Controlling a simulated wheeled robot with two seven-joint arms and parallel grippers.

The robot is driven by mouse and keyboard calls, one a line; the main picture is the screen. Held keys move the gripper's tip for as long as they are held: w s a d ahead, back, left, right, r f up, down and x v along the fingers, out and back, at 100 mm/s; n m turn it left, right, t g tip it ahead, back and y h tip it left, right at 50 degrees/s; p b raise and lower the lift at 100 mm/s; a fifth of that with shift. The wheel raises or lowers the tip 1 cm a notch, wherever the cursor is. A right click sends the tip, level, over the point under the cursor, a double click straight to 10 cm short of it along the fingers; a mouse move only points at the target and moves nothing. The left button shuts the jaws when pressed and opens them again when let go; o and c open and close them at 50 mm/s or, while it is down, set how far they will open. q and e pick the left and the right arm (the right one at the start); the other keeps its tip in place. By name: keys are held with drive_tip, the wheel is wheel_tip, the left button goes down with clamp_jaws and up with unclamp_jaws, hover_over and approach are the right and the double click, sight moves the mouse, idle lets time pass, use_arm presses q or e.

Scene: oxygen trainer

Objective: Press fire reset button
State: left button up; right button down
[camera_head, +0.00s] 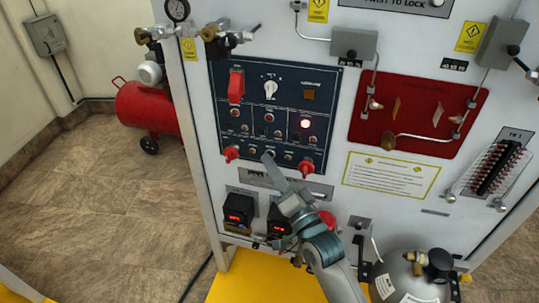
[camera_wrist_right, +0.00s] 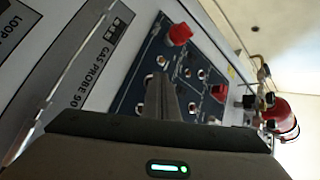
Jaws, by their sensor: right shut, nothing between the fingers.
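A dark blue control panel (camera_head: 270,112) is set in the white upright board. The labels are too small to read, so I cannot tell which button is fire reset. My right gripper (camera_head: 268,158) is shut and empty, its tip over the panel's lower row between two red knobs (camera_head: 231,153) (camera_head: 306,168). I cannot tell if it touches. The shut fingers (camera_wrist_right: 165,97) hide part of the panel (camera_wrist_right: 150,75) in the right wrist view.
A red plate (camera_head: 418,115) with pipe fittings is right of the panel. Two black boxes with red digits (camera_head: 238,208) sit below it. A gas cylinder (camera_head: 405,280) stands at the lower right. A red compressor tank (camera_head: 147,107) stands on the floor at left.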

drive_tip(key=shift+w, duration=0.1)
idle(0.4)
drive_tip(key=shift+s+a+p, duration=0.2)
drive_tip(key=shift+s+p, duration=0.3)
drive_tip(key=shift+s, duration=0.25)
drive_tip(key=shift+s, duration=0.1)
drive_tip(key=s, duration=0.1)
drive_tip(key=s+a+p, duration=0.1)
drive_tip(key=s, duration=0.1)
drive_tip(key=s+p, duration=0.1)
drive_tip(key=shift+s+a, duration=0.25)
drive_tip(key=shift+s, duration=0.05)
idle(0.9)
